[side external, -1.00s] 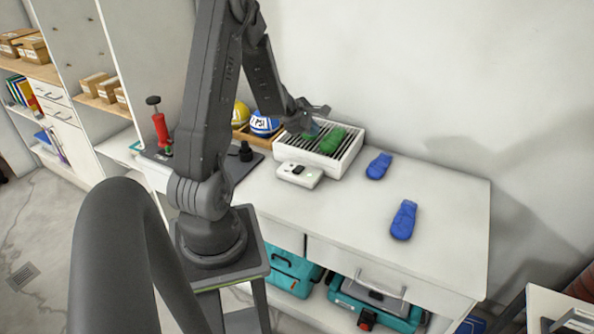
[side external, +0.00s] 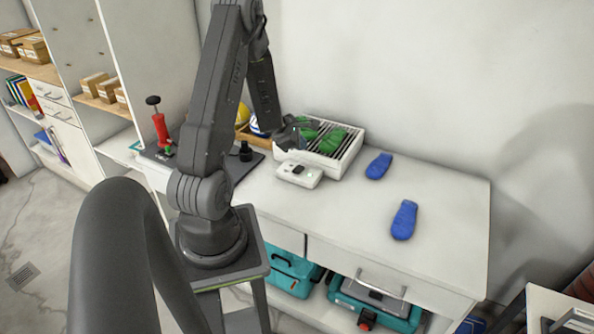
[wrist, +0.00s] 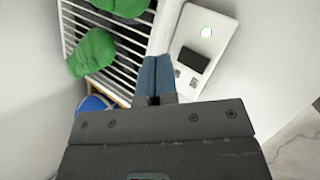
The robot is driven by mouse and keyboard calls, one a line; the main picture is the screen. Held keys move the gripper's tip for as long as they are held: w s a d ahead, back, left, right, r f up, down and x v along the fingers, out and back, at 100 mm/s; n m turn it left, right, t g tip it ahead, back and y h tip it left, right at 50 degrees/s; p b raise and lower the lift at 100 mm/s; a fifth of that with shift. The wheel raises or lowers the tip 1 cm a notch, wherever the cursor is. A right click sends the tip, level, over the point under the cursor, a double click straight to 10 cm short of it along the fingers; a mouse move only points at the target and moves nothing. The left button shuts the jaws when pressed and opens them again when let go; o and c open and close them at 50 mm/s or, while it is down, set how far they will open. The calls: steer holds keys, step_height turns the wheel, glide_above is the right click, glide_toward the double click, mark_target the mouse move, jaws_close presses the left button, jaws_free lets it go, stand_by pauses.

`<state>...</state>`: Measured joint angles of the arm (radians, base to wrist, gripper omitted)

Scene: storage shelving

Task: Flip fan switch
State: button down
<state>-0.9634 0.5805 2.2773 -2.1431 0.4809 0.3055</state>
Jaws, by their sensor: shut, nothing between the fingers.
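The fan switch is a white box (side external: 300,174) on the counter at the front of the slatted rack. In the wrist view the switch box (wrist: 208,35) has a black rocker (wrist: 193,59) and a lit green light. My gripper (wrist: 156,78) is shut and empty, its blue fingertips together just left of the rocker in that view. They look apart from it, though the height is hard to judge. In the side view my gripper (side external: 288,146) hangs above and behind the switch box, and its fingertips are hard to make out.
The white slatted rack (side external: 347,154) holds green gloves (side external: 333,140). Two blue gloves (side external: 378,166) (side external: 404,220) lie on the counter to the right. Helmets in a wooden tray and a red-handled tool (side external: 160,130) stand left.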

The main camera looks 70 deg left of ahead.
mark_target(298, 169)
steer(key=shift+s+d+f, duration=0.15)
steer(key=shift+f, duration=1.3)
steer(key=shift+s+d+f, duration=0.1)
steer(key=shift+s+f, duration=0.05)
steer(key=shift+f, duration=1.25)
steer(key=shift+f, duration=0.1)
steer(key=shift+f, duration=0.3)
steer(key=shift+f, duration=0.2)
steer(key=shift+r, duration=0.1)
stand_by(0.4)
steer(key=shift+r, duration=0.55)
steer(key=shift+w+a+r, duration=0.15)
steer(key=shift+r, duration=1.1)
steer(key=shift+w+a+r, duration=0.15)
steer(key=shift+r, duration=1.1)
